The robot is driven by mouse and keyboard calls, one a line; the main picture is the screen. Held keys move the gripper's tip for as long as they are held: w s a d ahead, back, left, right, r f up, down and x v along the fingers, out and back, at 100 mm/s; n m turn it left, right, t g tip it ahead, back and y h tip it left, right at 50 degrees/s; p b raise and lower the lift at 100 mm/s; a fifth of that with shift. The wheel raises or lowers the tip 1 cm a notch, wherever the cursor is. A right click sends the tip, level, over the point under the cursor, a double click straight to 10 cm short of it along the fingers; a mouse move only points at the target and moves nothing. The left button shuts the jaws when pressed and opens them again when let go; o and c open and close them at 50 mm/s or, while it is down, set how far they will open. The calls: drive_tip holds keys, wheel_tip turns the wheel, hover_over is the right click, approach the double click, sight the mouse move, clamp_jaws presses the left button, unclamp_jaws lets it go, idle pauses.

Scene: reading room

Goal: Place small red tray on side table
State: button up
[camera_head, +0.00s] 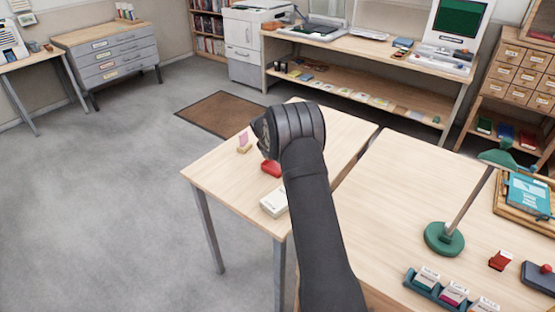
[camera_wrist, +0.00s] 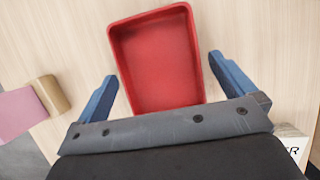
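The small red tray (camera_head: 271,168) lies on a light wood table (camera_head: 218,178) in the head view, partly hidden by my arm. In the wrist view the tray (camera_wrist: 160,62) is empty and sits flat on the wood. My gripper (camera_wrist: 162,68) is open, with one blue finger on each side of the tray's near part. A small gap shows between the right finger and the tray; the left finger is very close to the tray's edge. My arm hides the fingers in the head view. I cannot tell which table is the side table.
A wooden block with a pink card (camera_head: 244,143) stands left of the tray, and a white box (camera_head: 273,203) lies on its near side. A second wood table on the right holds a green lamp (camera_head: 444,238) and a box of cards (camera_head: 440,289). Open floor lies left.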

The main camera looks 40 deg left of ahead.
drive_tip(key=v, duration=1.2)
drive_tip(key=x, duration=1.1)
drive_tip(key=shift+w+f, duration=0.15)
drive_tip(key=shift+f, duration=0.05)
drive_tip(key=shift+w, duration=0.15)
drive_tip(key=shift+r, duration=1.75)
drive_tip(key=shift+f, duration=0.1)
